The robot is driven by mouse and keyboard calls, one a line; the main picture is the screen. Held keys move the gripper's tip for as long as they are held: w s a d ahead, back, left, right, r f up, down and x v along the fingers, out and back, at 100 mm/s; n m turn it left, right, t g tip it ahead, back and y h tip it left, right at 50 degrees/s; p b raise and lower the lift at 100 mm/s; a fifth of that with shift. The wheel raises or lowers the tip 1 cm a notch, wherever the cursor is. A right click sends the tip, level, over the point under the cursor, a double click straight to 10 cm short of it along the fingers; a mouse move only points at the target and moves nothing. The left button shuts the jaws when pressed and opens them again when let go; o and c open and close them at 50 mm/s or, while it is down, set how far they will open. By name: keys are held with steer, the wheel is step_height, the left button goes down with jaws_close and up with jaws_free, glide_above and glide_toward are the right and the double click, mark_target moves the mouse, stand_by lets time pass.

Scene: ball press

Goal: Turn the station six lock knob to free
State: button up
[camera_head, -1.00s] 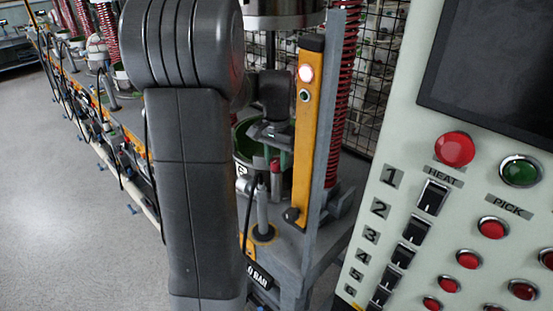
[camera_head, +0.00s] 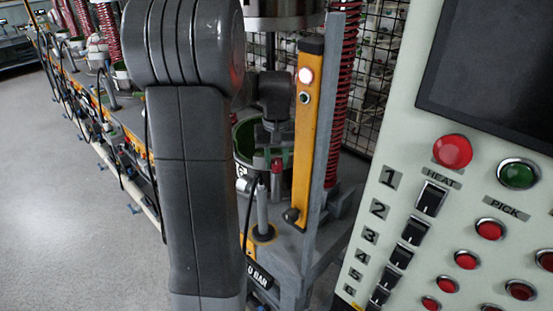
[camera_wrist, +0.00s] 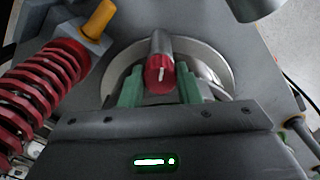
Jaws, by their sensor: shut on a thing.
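The red lock knob (camera_wrist: 153,82) with a white mark sits at the end of a grey cylinder in the wrist view. The white mark points roughly up and down in that picture. My gripper (camera_wrist: 160,88) has its two green finger pads on either side of the knob, shut on it. My arm hides part of the station, and the knob's lettering cannot be read.
An orange post (camera_head: 306,130) with a lit lamp stands right of the gripper, beside a grey upright and a red spring (camera_head: 345,90). A control panel (camera_head: 400,150) fills the right side. A row of other stations lies at left, with open floor (camera_head: 60,210) beside it.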

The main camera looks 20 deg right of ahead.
steer(key=n, duration=0.5)
steer(key=shift+n, duration=0.3)
steer(key=n, duration=0.5)
stand_by(0.4)
steer(key=o, duration=1)
steer(key=shift+r, duration=0.1)
